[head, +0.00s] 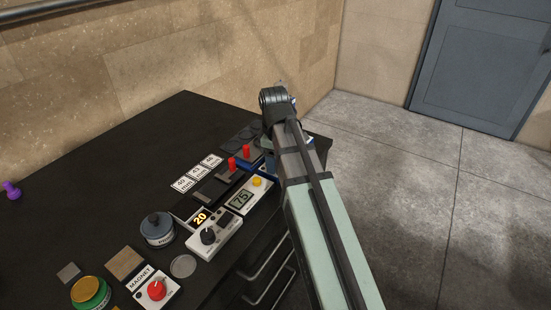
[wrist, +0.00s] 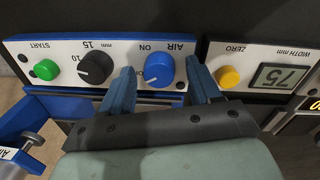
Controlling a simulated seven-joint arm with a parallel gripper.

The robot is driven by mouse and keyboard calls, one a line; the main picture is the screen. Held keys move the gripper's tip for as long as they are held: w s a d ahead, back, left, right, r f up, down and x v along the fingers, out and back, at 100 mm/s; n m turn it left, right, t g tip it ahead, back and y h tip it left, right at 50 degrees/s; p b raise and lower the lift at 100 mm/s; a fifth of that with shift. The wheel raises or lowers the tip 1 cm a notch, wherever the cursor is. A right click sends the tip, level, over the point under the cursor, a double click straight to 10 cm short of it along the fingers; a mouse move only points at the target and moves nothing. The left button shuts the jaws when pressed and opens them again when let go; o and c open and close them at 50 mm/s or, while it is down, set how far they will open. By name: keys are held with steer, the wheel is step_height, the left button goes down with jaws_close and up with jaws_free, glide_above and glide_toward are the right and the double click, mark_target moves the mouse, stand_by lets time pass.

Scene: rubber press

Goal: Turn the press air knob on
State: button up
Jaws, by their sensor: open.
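The press panel (wrist: 112,48) shows in the wrist view with a blue knob (wrist: 158,70) beside the AIR and ON lettering. My gripper (wrist: 163,78) is open, with one blue finger on each side of this knob. The knob sits between the fingers, nearer the left one; I cannot tell whether either finger touches it. The direction its mark points is too small to read surely. In the head view my arm hides the air knob and my fingertips.
A black dial (wrist: 96,68) and a green START button (wrist: 46,69) are left of the knob. A yellow ZERO button (wrist: 228,77) and a width display (wrist: 280,76) are to the right. The dark bench (head: 120,150) also holds a red magnet knob (head: 156,290).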

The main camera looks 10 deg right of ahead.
steer(key=c, duration=1)
steer(key=shift+c, duration=0.2)
